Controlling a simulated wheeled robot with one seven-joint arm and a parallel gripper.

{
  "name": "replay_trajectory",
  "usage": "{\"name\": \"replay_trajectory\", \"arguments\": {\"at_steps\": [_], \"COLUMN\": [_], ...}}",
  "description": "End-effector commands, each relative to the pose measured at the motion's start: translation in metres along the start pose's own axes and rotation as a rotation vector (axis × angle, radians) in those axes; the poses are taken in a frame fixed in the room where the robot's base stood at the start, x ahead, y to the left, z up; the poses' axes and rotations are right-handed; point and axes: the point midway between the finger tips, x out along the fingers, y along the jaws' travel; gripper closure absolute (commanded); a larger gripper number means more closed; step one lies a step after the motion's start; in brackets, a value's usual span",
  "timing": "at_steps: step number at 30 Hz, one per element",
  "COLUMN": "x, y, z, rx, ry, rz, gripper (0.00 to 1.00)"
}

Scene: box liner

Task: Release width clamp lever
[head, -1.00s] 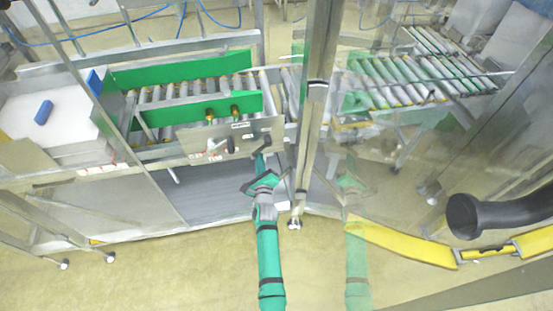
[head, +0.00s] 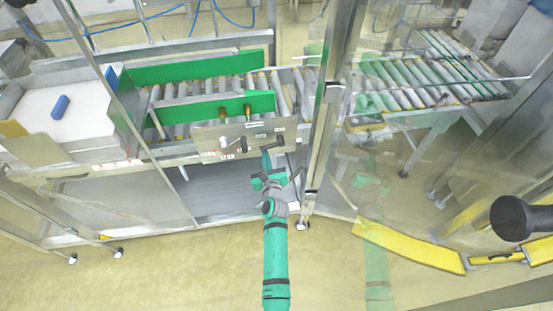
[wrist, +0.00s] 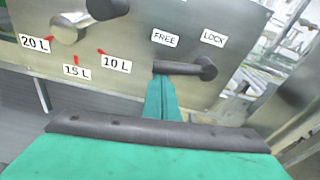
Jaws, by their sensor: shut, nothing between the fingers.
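The black clamp lever (wrist: 180,68) is on the grey metal panel (wrist: 225,95) in the wrist view. Its round pivot is at the right, below the LOCK label (wrist: 213,38). Its arm lies roughly level and points left, with its free end below the FREE label (wrist: 165,38). My gripper (wrist: 160,84) is shut and empty, its green fingertips just below the lever's free end. Whether they touch the lever I cannot tell. In the head view the lever (head: 273,143) sits at the panel's right part, with my gripper (head: 266,156) just below it.
Left of the lever are a metal selector knob (wrist: 66,29) with 10 L, 15 L and 20 L labels and a black handle (wrist: 106,7). Green guides (head: 190,66) flank the roller conveyor. A frame post (head: 325,130) stands close right of my arm.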

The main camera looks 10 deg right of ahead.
Motion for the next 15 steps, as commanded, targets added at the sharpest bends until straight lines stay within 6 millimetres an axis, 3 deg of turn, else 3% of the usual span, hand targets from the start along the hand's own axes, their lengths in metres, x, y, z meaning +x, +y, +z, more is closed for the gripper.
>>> {"name": "replay_trajectory", "arguments": {"at_steps": [15], "x": [-0.0008], "y": [-0.0104], "z": [0.0011], "rx": [0.023], "ry": [-0.001], "rz": [-0.012], "gripper": [1.00]}}
